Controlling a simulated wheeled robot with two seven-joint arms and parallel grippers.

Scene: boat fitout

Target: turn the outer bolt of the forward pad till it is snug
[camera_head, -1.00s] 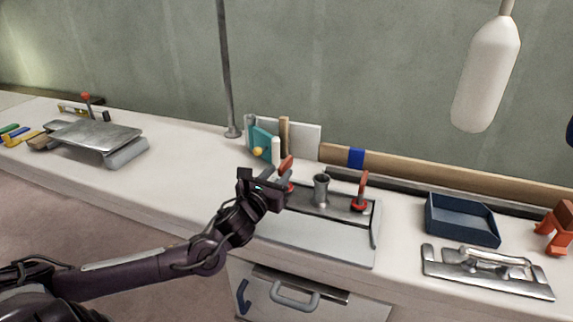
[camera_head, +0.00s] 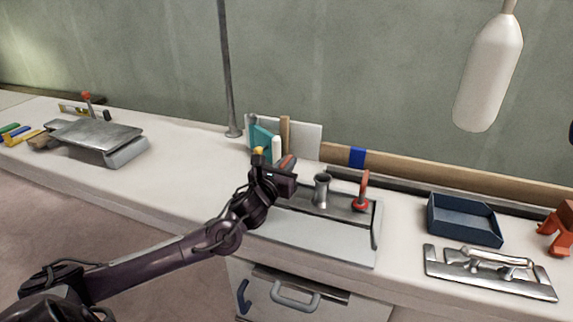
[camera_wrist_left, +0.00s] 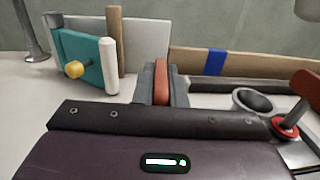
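A grey metal fixture (camera_head: 330,200) on the counter carries a flared post (camera_head: 321,188) and a red-handled bolt (camera_head: 361,190) on its right. A second red handle (camera_head: 288,161), at its left end, is mostly hidden behind my left gripper (camera_head: 284,176). In the left wrist view, this red handle (camera_wrist_left: 161,82) stands between the two grey fingers, which appear to press on both sides. The bolt under it is hidden. The right red-handled bolt also shows in the left wrist view (camera_wrist_left: 288,125). No label shows which pad is forward. My right gripper is not in view.
A blue tray (camera_head: 462,220) and a metal piece with a handle (camera_head: 490,270) lie to the right. A teal block (camera_head: 264,143) and upright pieces stand behind my left gripper. A metal stand (camera_head: 95,138) is at the left. Counter between stand and fixture is clear.

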